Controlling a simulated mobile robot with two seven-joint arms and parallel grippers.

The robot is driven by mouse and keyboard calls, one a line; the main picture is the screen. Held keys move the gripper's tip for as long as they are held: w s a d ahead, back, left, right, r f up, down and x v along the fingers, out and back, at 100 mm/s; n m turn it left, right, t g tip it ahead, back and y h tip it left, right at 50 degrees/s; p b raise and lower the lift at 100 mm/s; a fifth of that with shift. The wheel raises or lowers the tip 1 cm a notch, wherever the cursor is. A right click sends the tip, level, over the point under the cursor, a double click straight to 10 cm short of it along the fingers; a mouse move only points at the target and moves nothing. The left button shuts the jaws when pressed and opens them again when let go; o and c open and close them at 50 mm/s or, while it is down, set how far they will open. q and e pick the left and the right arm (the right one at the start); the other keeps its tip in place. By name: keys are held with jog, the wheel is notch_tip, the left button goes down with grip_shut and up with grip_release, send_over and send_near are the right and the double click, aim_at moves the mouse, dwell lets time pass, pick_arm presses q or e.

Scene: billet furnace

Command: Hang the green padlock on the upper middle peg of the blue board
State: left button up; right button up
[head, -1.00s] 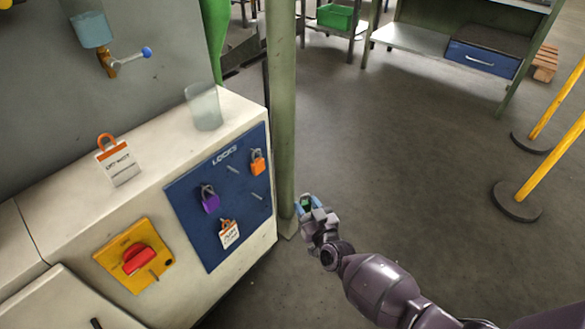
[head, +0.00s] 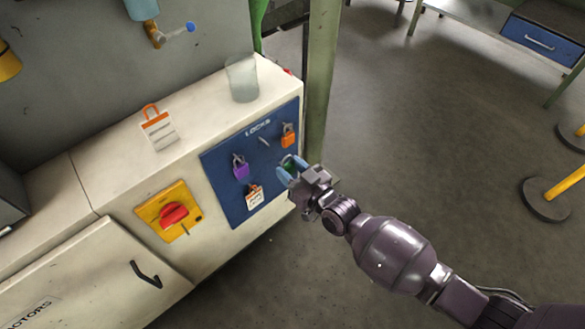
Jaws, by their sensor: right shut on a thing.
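The blue board (head: 222,164), marked LOCKS, is on the front of the white cabinet. Its upper middle peg (head: 264,142) is bare, between a purple padlock (head: 241,171) at left and an orange padlock (head: 288,140) at right. My right gripper (head: 291,169) is shut on the green padlock (head: 288,163), in front of the board's right part, below the orange padlock. Only a little green shows between the blue fingertips; the shackle is not clear. I cannot tell whether the padlock touches the board. My left gripper is not in view.
A padlock with a white tag (head: 254,198) hangs low on the board. A red switch (head: 173,215) on a yellow plate is to the left. A clear cup (head: 242,79) and an orange-shackled tag (head: 158,128) stand on the cabinet top. A green post (head: 320,80) rises behind my gripper.

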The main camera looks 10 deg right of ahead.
aim_at(260, 144)
jog(key=shift+w+a+f, duration=0.2)
jog(key=shift+w+a, duration=0.1)
jog(key=shift+w, duration=0.15)
jog(key=shift+b+x, duration=0.5)
jog(key=shift+x, duration=0.45)
jog(key=shift+b+x, duration=0.35)
jog(key=shift+x, duration=0.65)
jog(key=shift+w+a+f, duration=0.25)
jog(key=shift+w+a, duration=0.2)
jog(key=shift+w, duration=0.2)
jog(key=shift+w+a+f+b, duration=0.1)
jog(key=shift+w+a+b, duration=0.25)
jog(key=shift+w+b, duration=0.15)
jog(key=shift+w+a+f, duration=0.2)
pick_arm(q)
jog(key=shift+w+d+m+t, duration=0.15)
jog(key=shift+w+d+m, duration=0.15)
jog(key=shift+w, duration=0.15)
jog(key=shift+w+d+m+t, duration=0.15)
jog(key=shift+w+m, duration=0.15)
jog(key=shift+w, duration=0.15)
pick_arm(e)
jog(key=shift+w+a, duration=0.1)
jog(key=shift+w, duration=0.15)
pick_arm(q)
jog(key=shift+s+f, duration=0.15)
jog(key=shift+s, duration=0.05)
